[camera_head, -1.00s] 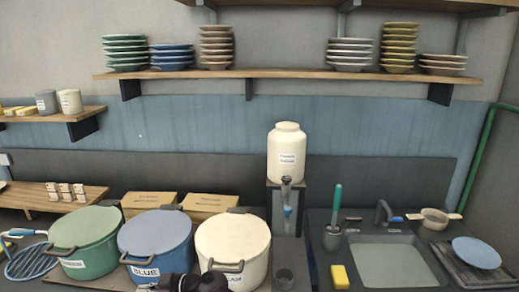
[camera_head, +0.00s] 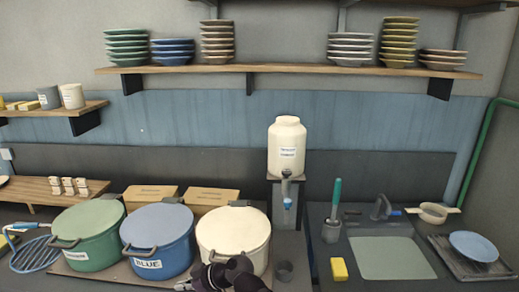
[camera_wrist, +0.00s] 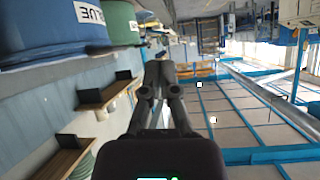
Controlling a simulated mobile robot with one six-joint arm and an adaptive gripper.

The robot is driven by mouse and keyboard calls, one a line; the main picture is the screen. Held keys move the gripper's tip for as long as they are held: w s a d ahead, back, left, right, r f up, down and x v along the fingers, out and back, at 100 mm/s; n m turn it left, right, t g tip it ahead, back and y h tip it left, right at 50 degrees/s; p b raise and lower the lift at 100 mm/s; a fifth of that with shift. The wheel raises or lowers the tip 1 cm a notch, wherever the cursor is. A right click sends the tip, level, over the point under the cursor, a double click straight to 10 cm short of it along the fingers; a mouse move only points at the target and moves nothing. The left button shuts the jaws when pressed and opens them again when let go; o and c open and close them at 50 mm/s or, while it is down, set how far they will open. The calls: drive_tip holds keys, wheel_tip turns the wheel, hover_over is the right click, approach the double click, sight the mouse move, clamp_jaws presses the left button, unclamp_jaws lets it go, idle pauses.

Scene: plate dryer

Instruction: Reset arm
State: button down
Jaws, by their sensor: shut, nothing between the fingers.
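My gripper (camera_wrist: 160,75) shows in the middle of the wrist view. Its two dark fingers come together at the tips and are shut with nothing between them. In this sideways view, the blue pot (camera_wrist: 50,45) and the green pot (camera_wrist: 122,24) appear at the upper left, apart from the fingers. In the head view, a dark part of my arm (camera_head: 226,276) shows at the bottom edge, in front of the white pot.
The blue pot (camera_head: 158,240), green pot (camera_head: 90,235) and white pot (camera_head: 232,236) stand in a row. A water dispenser (camera_head: 287,147) stands behind them. On the right are a sink (camera_head: 392,257) and a blue plate (camera_head: 473,246) on a dark rack. A shelf (camera_head: 290,69) holds plate stacks.

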drive_tip(key=d+f+m+h, duration=0.3)
drive_tip(key=d+m+h, duration=0.1)
drive_tip(key=d, duration=0.8)
drive_tip(key=w+d+f+m+g+h, duration=0.1)
drive_tip(key=d+f+m+h, duration=0.2)
drive_tip(key=d, duration=1)
drive_tip(key=w+d+f+m+h, duration=0.1)
drive_tip(key=d+f+m+h, duration=0.2)
drive_tip(key=d, duration=1)
drive_tip(key=shift+f+m+h, duration=0.3)
drive_tip(key=shift+m+h, duration=0.8)
drive_tip(key=shift+m, duration=1.5)
drive_tip(key=shift+d, duration=0.1)
